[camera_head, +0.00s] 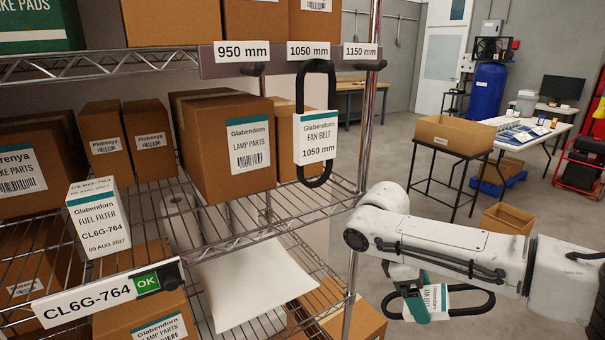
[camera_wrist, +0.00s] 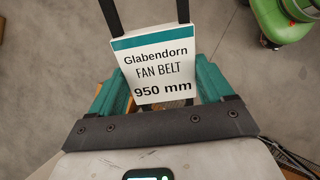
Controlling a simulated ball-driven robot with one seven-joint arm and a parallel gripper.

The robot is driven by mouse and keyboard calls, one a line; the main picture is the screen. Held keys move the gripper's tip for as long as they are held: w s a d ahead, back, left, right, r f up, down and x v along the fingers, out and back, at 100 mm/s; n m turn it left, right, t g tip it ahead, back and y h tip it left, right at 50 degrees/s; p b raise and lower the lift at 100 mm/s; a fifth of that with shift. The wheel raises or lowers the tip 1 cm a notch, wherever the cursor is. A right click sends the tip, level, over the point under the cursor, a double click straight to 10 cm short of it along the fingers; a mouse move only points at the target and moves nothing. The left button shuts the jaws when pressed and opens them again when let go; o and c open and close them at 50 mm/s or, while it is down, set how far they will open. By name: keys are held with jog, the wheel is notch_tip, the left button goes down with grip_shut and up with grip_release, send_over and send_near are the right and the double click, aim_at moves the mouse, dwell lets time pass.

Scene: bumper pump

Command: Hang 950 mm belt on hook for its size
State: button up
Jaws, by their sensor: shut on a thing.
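My gripper (camera_head: 417,304) is at the lower right in the head view, to the right of the wire rack. It is shut on the sleeve of a black fan belt (camera_head: 474,304). In the wrist view the white sleeve (camera_wrist: 150,70) reads "Glabendorn FAN BELT 950 mm" and sits between the teal fingers of my gripper (camera_wrist: 155,100). The hook rail (camera_head: 330,54) on the rack has labels 950 mm (camera_head: 241,52), 1050 mm (camera_head: 308,51) and 1150 mm (camera_head: 360,52). The hook under 950 mm (camera_head: 254,70) is empty. A 1050 mm belt (camera_head: 316,138) hangs under the 1050 mm label.
The rack's shelves hold cartons such as lamp parts (camera_head: 228,145) and a fuel filter box (camera_head: 98,215). A chrome post (camera_head: 365,130) stands at the rack's right edge. A cardboard box on a stand (camera_head: 441,134) is farther back.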

jog(key=w+a+r+n+t, duration=0.1)
jog(key=a+r+n+t, duration=0.15)
jog(key=r+n, duration=0.3)
jog(key=a+r+n+t+h, duration=0.1)
jog(key=a+r+n+t, duration=0.1)
jog(key=r+n+t, duration=0.3)
jog(key=w+a+r+n+t, duration=0.1)
jog(key=a+r+n+t, duration=0.2)
jog(key=r, duration=0.4)
jog(key=s+a+r+n+t+y, duration=0.7)
jog(key=s+a+r+n+y, duration=0.7)
jog(key=a+n+y, duration=0.2)
jog(key=f+x, duration=0.2)
jog(key=x, duration=0.9)
jog(key=shift+w, duration=0.2)
jog(key=shift+g, duration=0.25)
jog(key=o, duration=1)
jog(key=shift+o, duration=0.2)
jog(key=shift+s+b, duration=0.1)
jog(key=shift+b, duration=0.2)
